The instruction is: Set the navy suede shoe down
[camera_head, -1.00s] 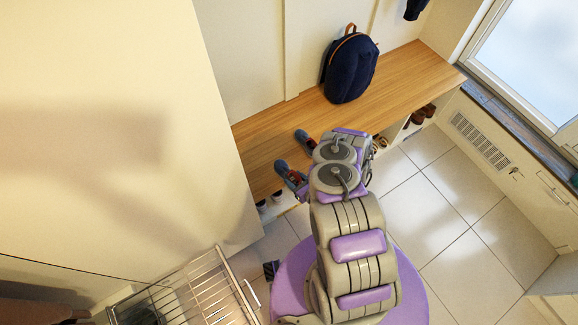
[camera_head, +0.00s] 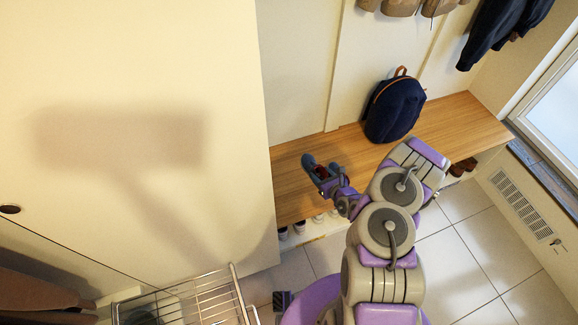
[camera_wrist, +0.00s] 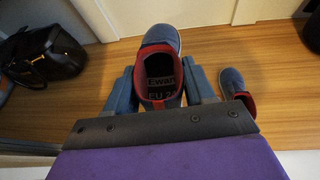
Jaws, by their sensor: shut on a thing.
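In the wrist view, a navy suede shoe (camera_wrist: 162,38) with a red lining and a name label inside sits between the fingers of my gripper (camera_wrist: 162,86). The fingers are shut on it, and its toe points away toward the wall. I cannot tell whether its sole touches the wooden bench (camera_wrist: 270,115). A matching navy shoe (camera_wrist: 234,84) with red lining lies on the bench just right of my gripper. In the head view, my gripper (camera_head: 325,178) is over the left part of the bench (camera_head: 290,205), and the shoes there partly overlap with it.
A dark blue backpack (camera_head: 394,110) stands on the bench to the right. A black bag (camera_wrist: 42,55) stands at the left in the wrist view. Cubbies under the bench hold white shoes (camera_head: 300,226) and brown shoes (camera_head: 464,166). A metal rack (camera_head: 195,298) stands at lower left.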

